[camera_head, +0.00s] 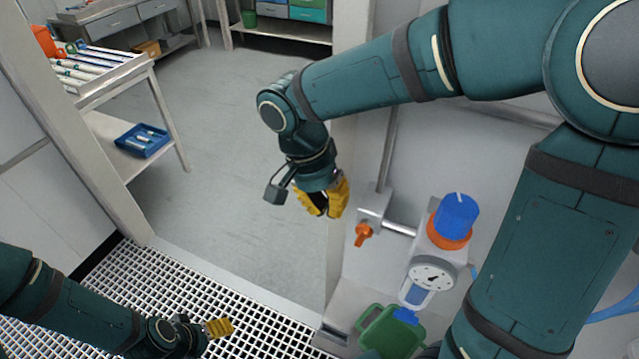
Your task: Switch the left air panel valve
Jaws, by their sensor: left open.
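The air panel's valve has an orange handle (363,235) on a grey block at the left end of a short horizontal pipe (399,229). My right gripper (327,208) hangs above and to the left of this handle, apart from it in the picture, with its yellow fingers pointing down. I cannot tell how far apart these fingers are. My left gripper (220,327) is low over the grating, well left of and below the valve. It is open, seen from the side, with nothing visible in it.
A cart (125,72) with tubes and a blue tray (143,140) stands at the upper left. The grey floor between is clear.

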